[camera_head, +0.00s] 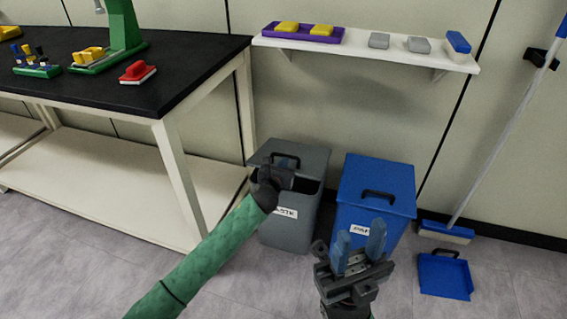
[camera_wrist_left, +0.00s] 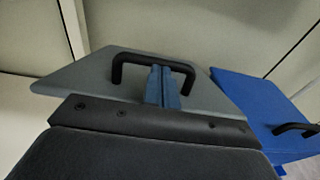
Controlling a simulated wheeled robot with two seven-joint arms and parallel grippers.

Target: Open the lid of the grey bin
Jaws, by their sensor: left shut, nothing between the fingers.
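The grey bin (camera_head: 290,232) stands on the floor beside the workbench, with a white label on its front. Its grey lid (camera_head: 315,158) looks partly raised, with a dark gap under its front edge. The lid's black handle (camera_wrist_left: 128,60) shows in the left wrist view. My left gripper (camera_head: 284,172) is over the lid. In the left wrist view its blue fingers (camera_wrist_left: 162,72) are shut together with nothing between them, their tips at the handle bar. I cannot tell whether they pass under it. My right gripper (camera_head: 360,240) is open and empty, in front of the blue bin.
A blue bin (camera_head: 375,185) with a closed, handled lid stands right of the grey bin. The workbench (camera_head: 185,95) is at left. A wall shelf (camera_head: 370,55) hangs above the bins. A broom (camera_head: 447,232) and blue dustpan (camera_head: 445,277) are at right.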

